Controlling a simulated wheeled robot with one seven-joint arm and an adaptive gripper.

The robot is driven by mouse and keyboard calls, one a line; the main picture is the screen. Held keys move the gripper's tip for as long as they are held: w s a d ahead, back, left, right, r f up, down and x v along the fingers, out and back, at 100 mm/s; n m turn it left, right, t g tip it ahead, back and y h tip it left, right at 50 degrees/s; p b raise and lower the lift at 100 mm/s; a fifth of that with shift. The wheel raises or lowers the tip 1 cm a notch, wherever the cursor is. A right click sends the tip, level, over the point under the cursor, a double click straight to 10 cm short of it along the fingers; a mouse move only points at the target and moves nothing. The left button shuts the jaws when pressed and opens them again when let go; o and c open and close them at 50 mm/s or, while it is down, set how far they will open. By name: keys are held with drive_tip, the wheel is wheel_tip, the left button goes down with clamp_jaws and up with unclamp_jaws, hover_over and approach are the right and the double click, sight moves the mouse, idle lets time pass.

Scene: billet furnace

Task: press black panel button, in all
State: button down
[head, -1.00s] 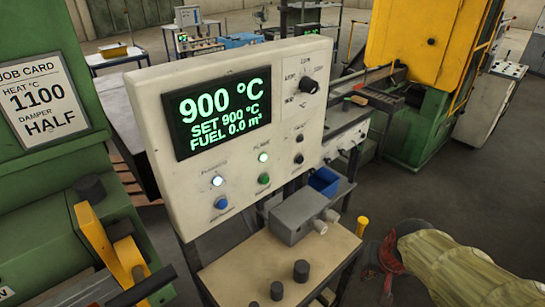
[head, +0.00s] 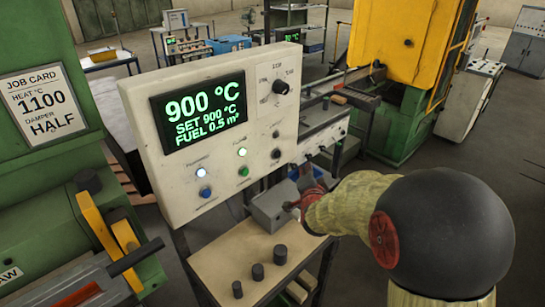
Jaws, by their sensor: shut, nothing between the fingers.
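The off-white control panel (head: 150,175) stands left of centre in the head view. Its screen (head: 198,110) reads 900 °C, SET 900 °C, FUEL 0.5 m³. The black button (head: 276,154) is at the panel's lower right, with a smaller dark knob or button (head: 276,134) above it. A green button (head: 243,171) and a blue button (head: 205,192) lie to its left, each with a lit lamp above. My gripper (head: 292,205) is shut and empty, below and slightly right of the black button, apparently apart from it. My wrist partly hides its fingers.
A black rotary knob (head: 280,87) is at the panel's upper right. Below the panel a wooden-topped bench (head: 225,265) carries several dark cylinders and a grey box (head: 268,212). Green machinery (head: 40,180) with a job card (head: 44,104) stands left. A yellow and green machine (head: 400,60) stands behind.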

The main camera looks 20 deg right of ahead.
sight(277, 154)
idle(0.4)
drive_tip(key=w+a+p, duration=0.1)
drive_tip(key=w+a, duration=0.2)
drive_tip(key=w, duration=0.5)
drive_tip(key=shift+p, duration=0.35)
drive_tip(key=shift+w, duration=0.3)
idle(1.1)
drive_tip(key=shift+w+a+b, duration=0.1)
drive_tip(key=shift+w+b, duration=0.1)
drive_tip(key=shift+b, duration=0.1)
drive_tip(key=shift+w+a, duration=0.15)
drive_tip(key=shift+w, duration=0.25)
idle(0.6)
drive_tip(key=shift+s+b, duration=0.15)
drive_tip(key=shift+b, duration=0.2)
drive_tip(key=shift+s+d+b, duration=0.25)
drive_tip(key=shift+s+b, duration=0.15)
drive_tip(key=shift+s, duration=0.25)
